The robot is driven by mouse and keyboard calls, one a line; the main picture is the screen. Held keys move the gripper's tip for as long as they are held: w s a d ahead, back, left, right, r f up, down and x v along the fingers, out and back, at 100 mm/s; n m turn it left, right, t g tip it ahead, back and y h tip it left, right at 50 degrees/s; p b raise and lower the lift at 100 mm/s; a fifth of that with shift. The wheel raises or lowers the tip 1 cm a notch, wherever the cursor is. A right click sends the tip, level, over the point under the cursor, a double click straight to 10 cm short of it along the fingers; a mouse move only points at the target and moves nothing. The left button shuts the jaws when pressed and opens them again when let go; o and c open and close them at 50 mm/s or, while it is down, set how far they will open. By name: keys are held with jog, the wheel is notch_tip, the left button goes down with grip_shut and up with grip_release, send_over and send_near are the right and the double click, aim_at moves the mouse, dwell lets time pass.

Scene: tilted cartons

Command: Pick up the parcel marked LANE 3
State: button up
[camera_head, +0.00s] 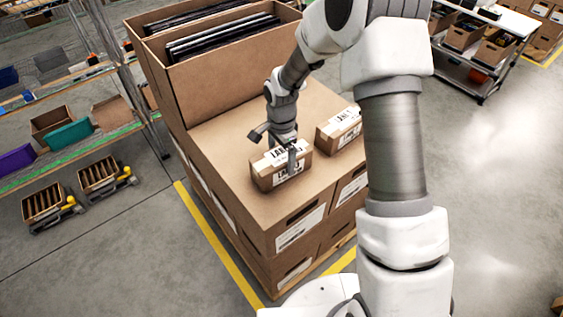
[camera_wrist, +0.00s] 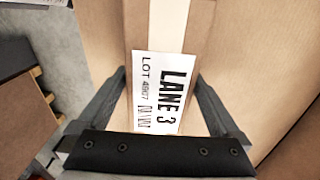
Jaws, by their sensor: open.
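The parcel marked LANE 3 (camera_wrist: 165,95) is a small brown carton with pale tape and a white label. In the wrist view it lies between the two fingers of my gripper (camera_wrist: 168,95), one on each side. In the head view the same parcel (camera_head: 268,180) lies on top of the stacked cartons near their front left edge. My gripper (camera_head: 289,150) is over it, with a finger in front of its near face. The jaws are open; I cannot tell whether either finger touches the parcel.
A second labelled parcel (camera_head: 325,139) lies just right, partly behind my arm. A tall open carton (camera_head: 225,82) with dark flat items stands behind on the stack. The stacked cartons' top (camera_head: 225,140) is bare to the left. Shelves with bins (camera_head: 70,133) stand at left.

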jog(key=shift+f, duration=1.25)
jog(key=c, duration=1.5)
jog(key=shift+r, duration=0.1)
